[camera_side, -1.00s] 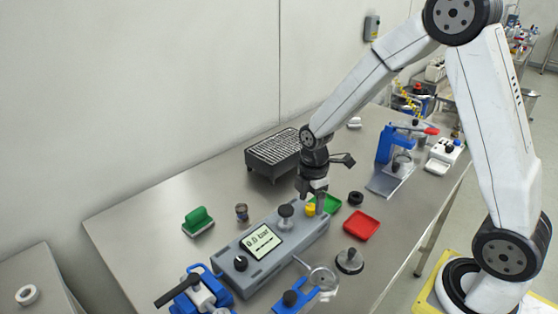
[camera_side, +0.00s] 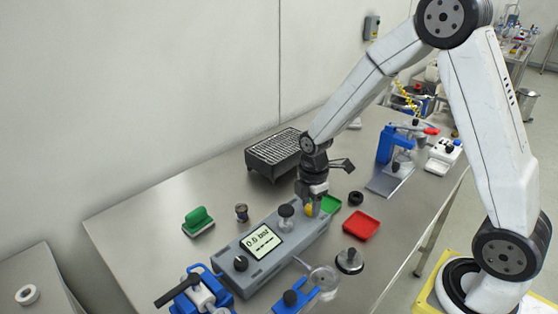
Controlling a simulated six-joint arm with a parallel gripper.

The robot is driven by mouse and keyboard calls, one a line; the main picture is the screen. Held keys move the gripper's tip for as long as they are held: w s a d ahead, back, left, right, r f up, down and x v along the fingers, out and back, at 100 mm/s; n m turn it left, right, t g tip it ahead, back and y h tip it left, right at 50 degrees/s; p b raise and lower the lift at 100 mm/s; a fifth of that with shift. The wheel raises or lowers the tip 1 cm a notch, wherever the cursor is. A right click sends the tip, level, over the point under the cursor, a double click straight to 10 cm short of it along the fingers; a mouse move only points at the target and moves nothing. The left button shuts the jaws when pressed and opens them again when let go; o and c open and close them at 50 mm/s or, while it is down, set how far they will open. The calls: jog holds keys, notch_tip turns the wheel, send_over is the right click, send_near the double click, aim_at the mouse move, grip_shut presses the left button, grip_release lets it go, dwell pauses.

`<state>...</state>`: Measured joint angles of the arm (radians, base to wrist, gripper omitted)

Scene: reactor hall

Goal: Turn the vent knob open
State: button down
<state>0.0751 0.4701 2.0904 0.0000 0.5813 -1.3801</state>
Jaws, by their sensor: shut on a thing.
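A grey control box (camera_side: 270,264) lies on the steel bench, with a small screen (camera_side: 261,241) whose digits are too small to read surely. A yellow knob (camera_side: 309,210) sits at its far right end, partly hidden by my gripper. My gripper (camera_side: 312,207) points down and is shut on the yellow knob. A black knob (camera_side: 240,263) with a white mark is at the box's near left end. A grey knob-topped fitting (camera_side: 286,216) stands between the screen and my gripper. No lettering shows which knob is the vent.
A black ribbed block (camera_side: 273,153) stands behind. Blue clamps (camera_side: 197,292) are at the front. The bench's left part is mostly clear.

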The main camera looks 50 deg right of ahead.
jog(key=shift+m, duration=0.4)
jog(key=m, duration=0.5)
jog(key=shift+w+m, duration=0.1)
jog(key=shift+m, duration=0.3)
jog(key=m, duration=1.2)
jog(key=shift+d+r+m, duration=0.1)
jog(key=shift+m, duration=0.3)
jog(key=m, duration=0.6)
jog(key=shift+c, duration=1.5)
grip_release()
